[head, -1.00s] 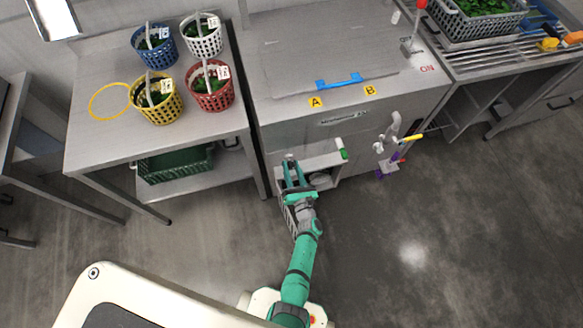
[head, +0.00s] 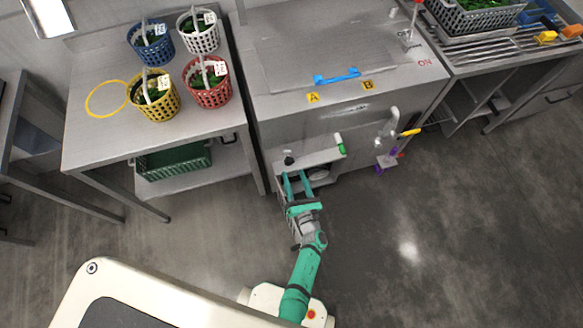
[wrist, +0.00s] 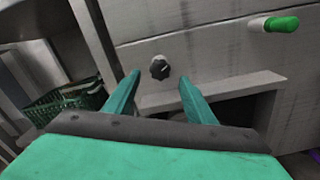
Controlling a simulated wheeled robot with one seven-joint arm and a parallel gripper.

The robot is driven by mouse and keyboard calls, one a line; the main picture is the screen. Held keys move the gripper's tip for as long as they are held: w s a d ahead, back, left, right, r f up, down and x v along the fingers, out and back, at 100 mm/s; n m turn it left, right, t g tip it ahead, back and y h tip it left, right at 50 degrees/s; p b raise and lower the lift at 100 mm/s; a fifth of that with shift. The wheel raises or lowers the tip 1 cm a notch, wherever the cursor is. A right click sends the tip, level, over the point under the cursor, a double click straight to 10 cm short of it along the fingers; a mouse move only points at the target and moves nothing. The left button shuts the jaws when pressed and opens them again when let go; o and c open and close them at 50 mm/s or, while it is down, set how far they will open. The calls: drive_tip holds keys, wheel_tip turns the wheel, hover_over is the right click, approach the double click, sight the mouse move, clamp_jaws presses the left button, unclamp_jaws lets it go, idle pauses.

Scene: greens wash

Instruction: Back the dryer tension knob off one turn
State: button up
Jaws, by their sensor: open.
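The tension knob is a small dark lobed knob (wrist: 159,67) on the front panel of the steel machine; it also shows in the head view (head: 289,160). A thin light mark runs across its face. My gripper (head: 296,174) is open and empty in front of the panel. In the wrist view its two teal fingers (wrist: 160,83) stand on either side below the knob, with the knob beyond the tips and a little above, between them. The fingers do not appear to touch it.
A green-tipped handle (wrist: 281,24) sticks out right of the knob. An open recess (wrist: 235,108) lies below the knob. A steel table (head: 95,140) with several baskets stands left, a green crate (head: 172,162) on its shelf. White pipework with a yellow handle (head: 409,133) is at right.

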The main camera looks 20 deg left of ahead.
sight(290, 164)
drive_tip(key=shift+v, duration=2.2)
drive_tip(key=w+a+m, duration=0.1)
drive_tip(key=w+m, duration=0.1)
drive_tip(key=m, duration=0.8)
drive_tip(key=w+a+m, duration=0.2)
drive_tip(key=w+m, duration=0.1)
drive_tip(key=m, duration=0.7)
drive_tip(key=w+a+m, duration=0.2)
drive_tip(key=m, duration=0.9)
drive_tip(key=shift+w+f, duration=0.15)
drive_tip(key=shift+w, duration=0.2)
drive_tip(key=c, duration=1)
